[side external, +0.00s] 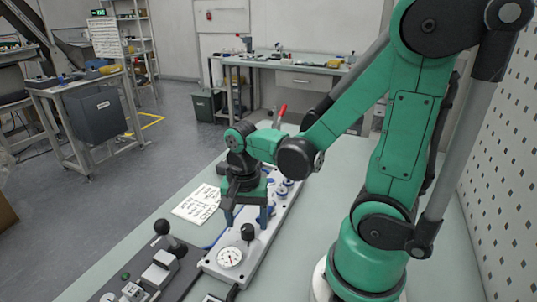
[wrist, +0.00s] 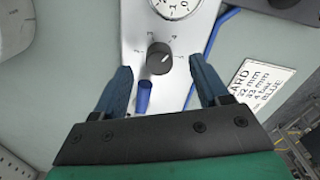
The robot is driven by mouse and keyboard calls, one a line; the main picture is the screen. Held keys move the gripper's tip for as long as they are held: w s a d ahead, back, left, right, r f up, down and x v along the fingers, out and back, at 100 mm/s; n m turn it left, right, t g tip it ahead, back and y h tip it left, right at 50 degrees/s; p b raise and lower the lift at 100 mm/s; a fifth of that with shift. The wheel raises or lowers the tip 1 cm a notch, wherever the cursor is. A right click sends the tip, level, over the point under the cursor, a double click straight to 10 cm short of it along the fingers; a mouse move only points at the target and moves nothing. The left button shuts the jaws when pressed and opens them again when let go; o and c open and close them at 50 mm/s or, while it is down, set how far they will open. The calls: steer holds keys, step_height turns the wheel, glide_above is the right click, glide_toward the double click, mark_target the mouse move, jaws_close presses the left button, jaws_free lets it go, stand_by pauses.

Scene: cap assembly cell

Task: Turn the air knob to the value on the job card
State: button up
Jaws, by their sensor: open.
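The air knob (wrist: 158,57) is a dark round knob with a white pointer mark, on a light grey panel (wrist: 135,25) with small numbers around it. In the wrist view the mark points up and right; I cannot surely read its value. The knob (side external: 247,232) also shows in the side view, just below my gripper (side external: 246,220). In the wrist view my gripper (wrist: 162,77) is open, its blue fingers on either side of the knob and apart from it. The white job card (wrist: 262,82) is partly cut off; a line looks like "4 bar". It lies left of the panel in the side view (side external: 199,204).
A round dial gauge (side external: 229,257) sits beside the knob. A blue peg-like part (wrist: 145,96) shows near the left finger. Several blue-and-white parts (side external: 284,188) stand farther along the panel. A dark fixture with a ball-topped lever (side external: 162,228) is at lower left.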

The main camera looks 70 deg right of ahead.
mark_target(246, 228)
steer(key=shift+r, duration=1.9)
steer(key=shift+a+r+n, duration=0.1)
steer(key=shift+a+n, duration=0.05)
steer(key=shift+n, duration=0.25)
steer(key=w+a+r+n+t, duration=0.3)
steer(key=n+t, duration=0.4)
steer(key=n, duration=0.6)
step_height(246, 228, up, 2)
steer(key=shift+w+a, duration=0.25)
steer(key=shift+w, duration=0.4)
